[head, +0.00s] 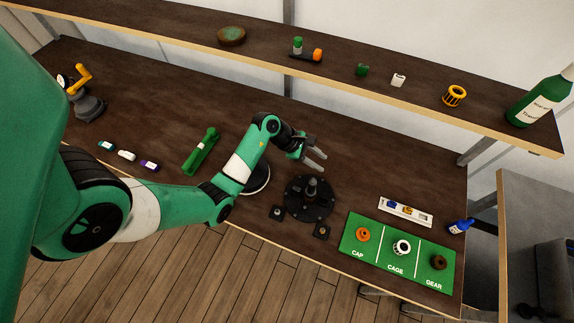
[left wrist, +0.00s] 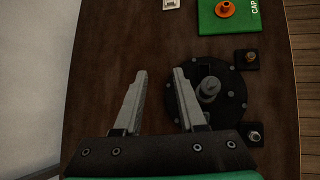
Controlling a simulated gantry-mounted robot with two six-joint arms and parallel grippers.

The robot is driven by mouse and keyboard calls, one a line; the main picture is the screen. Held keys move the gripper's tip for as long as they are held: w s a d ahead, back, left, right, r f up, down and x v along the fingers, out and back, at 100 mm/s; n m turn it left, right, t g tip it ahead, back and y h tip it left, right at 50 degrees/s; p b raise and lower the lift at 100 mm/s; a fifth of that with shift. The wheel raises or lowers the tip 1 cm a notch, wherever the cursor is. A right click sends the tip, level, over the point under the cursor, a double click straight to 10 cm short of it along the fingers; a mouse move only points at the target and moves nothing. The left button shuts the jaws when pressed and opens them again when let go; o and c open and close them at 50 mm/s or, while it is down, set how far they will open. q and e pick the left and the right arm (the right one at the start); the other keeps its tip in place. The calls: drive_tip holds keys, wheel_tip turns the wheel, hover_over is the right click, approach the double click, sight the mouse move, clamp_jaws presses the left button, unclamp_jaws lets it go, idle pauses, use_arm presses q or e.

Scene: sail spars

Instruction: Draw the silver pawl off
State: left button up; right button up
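A black round base (head: 297,207) stands on the table with a grey silvery post (head: 312,184) at its middle; the base (left wrist: 236,95) and the post (left wrist: 208,90) also show in the left wrist view. I cannot make out a separate silver pawl for certain. Two small black square pads, one at left (head: 277,212) and one at right (head: 322,231), sit by the base, each with a small metal piece on it. My left gripper (head: 316,160) is open and empty, just behind the post. In the left wrist view its fingers (left wrist: 160,75) stand apart, the post beside the right finger.
A green mat (head: 377,257) marked CAP, CAGE and GEAR holds an orange ring (head: 362,234), a white ring (head: 401,247) and a brown ring (head: 438,262). A white tray (head: 392,210) lies behind it. A green tool (head: 202,150) lies left. A shelf (head: 400,95) runs along the back.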

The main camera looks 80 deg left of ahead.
sight(295, 188)
use_arm(q)
drive_tip(key=s+f+g+p, duration=0.1)
drive_tip(key=s+f+g, duration=0.45)
drive_tip(key=s, duration=0.45)
drive_tip(key=shift+t, duration=0.45)
drive_tip(key=b+x, duration=0.5)
drive_tip(key=b, duration=0.1)
drive_tip(key=b+x, duration=0.3)
drive_tip(key=shift+s+a+f+b, duration=0.15)
drive_tip(key=shift+a+f+b, duration=0.1)
drive_tip(key=shift+f+b, duration=0.15)
drive_tip(key=shift+r+p, duration=0.25)
drive_tip(key=shift+p, duration=0.05)
drive_tip(key=shift+c, duration=0.6)
drive_tip(key=shift+r, duration=0.1)
clamp_jaws()
use_arm(e)
wheel_tip(295, 188, down, 7)
use_arm(q)
drive_tip(key=o, duration=0.6)
unclamp_jaws()
use_arm(e)
drive_tip(key=shift+f, duration=0.1)
